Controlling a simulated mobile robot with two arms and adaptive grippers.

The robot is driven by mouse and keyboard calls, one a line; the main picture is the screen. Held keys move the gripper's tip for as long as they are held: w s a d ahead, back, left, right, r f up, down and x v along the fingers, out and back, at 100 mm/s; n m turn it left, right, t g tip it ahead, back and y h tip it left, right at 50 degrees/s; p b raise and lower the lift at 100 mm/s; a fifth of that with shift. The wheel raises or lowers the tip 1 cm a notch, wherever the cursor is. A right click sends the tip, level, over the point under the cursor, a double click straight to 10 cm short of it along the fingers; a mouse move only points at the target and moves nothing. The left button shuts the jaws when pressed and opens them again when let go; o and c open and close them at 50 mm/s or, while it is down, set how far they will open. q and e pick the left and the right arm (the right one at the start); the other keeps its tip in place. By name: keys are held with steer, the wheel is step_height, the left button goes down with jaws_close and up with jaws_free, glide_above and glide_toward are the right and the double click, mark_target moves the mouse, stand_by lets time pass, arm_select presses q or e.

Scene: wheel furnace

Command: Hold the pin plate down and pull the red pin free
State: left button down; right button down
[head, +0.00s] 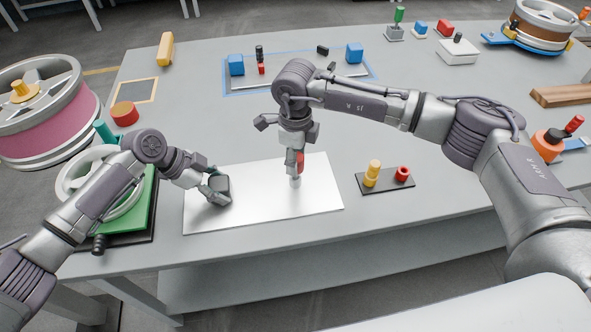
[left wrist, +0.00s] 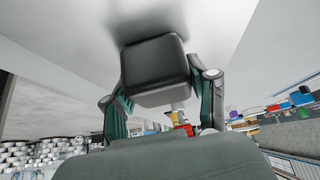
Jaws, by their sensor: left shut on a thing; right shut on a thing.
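The pin plate (head: 255,205) is a bright silver sheet lying flat near the table's front edge. My left gripper (head: 216,188) is low over its left part, shut on a dark grey block (head: 222,183). In the left wrist view the block (left wrist: 155,70) sits between both fingers, close to the pale plate surface. My right gripper (head: 298,150) points down over the plate's right half, shut on the red pin (head: 300,161). A short silver stub (head: 295,182) shows just below the pin. The gripper partly hides the pin, and I cannot tell whether its lower end is seated.
A dark base (head: 385,181) with a yellow peg (head: 373,170) and a red ring (head: 402,174) lies right of the plate. A white handwheel on a green block (head: 140,215) stands left. Table between plate and blue-outlined area (head: 228,92) is mostly clear.

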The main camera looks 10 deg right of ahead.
arm_select(q)
steer(key=shift+f, duration=0.1)
arm_select(e)
steer(key=shift+r, duration=2.3)
arm_select(q)
steer(key=shift+c, duration=1.2)
jaws_free()
steer(key=shift+v, duration=3.85)
steer(key=v, duration=1.2)
